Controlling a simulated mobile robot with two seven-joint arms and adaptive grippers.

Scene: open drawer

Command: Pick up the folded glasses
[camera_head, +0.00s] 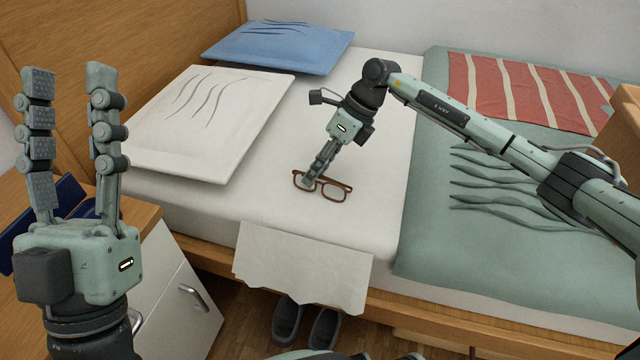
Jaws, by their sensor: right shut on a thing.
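The folded glasses (336,196) have a brown frame and lie at the white bed sheet, near the middle of the bed. My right gripper (310,182) points down at them and is shut on the frame near its middle. Its fingers hide part of the glasses. I cannot tell whether the glasses still touch the sheet. My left gripper (70,85) is raised at the left, fingers pointing up and apart, open and empty, far from the glasses.
A white pillow (200,120) and a blue pillow (278,45) lie at the bed's head side. A green blanket (470,240) with a red striped cloth (525,90) covers the right. A pale cloth (300,270) hangs over the front edge. A nightstand (175,290) stands at left; dark shoes (288,320) are on the floor.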

